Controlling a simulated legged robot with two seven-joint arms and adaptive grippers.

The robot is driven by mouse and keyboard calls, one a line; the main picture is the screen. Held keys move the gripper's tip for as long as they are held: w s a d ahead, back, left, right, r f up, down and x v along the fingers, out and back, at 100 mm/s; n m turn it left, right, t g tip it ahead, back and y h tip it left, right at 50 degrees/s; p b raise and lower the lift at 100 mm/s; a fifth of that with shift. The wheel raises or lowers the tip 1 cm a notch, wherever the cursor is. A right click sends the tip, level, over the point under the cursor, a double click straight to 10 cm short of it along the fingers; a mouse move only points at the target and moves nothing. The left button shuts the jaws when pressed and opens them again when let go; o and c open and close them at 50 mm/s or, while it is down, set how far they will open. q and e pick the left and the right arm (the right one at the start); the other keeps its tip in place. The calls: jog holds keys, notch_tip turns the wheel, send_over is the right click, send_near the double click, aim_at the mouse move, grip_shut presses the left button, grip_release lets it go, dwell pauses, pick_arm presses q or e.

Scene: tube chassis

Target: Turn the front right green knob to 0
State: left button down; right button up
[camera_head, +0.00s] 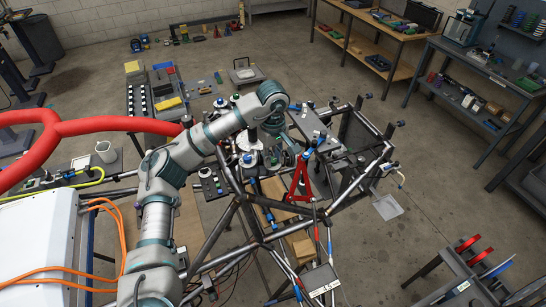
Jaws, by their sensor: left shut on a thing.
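My left arm comes in from the lower left, bends over the tube chassis (232,222), and its wrist points down near the middle. My left gripper (284,154) is at the chassis's upper part, shut on what seems to be the green knob there; the fingers and wrist hide most of it. The knob's pointer and scale are too small to read. Small round knobs and valve-like fittings (248,160) stand just left of the gripper. A small panel with dark and light buttons (208,182) sits further left. My right gripper is not in view.
A red A-shaped brace (301,182) stands close to the right of the gripper. Steel tubes and a dark framed panel (360,140) extend right. Workbenches (385,35) stand at the back right. Open concrete floor (440,190) lies right.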

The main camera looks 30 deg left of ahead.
aim_at(273, 158)
pick_arm(q)
jog(key=c, duration=1.2)
grip_release()
jog(key=shift+o, duration=1.3)
jog(key=shift+w+f, duration=0.1)
jog(key=shift+w+a, duration=0.1)
jog(key=shift+r, duration=0.2)
notch_tip(273, 158, up, 11)
jog(key=shift+r, duration=0.2)
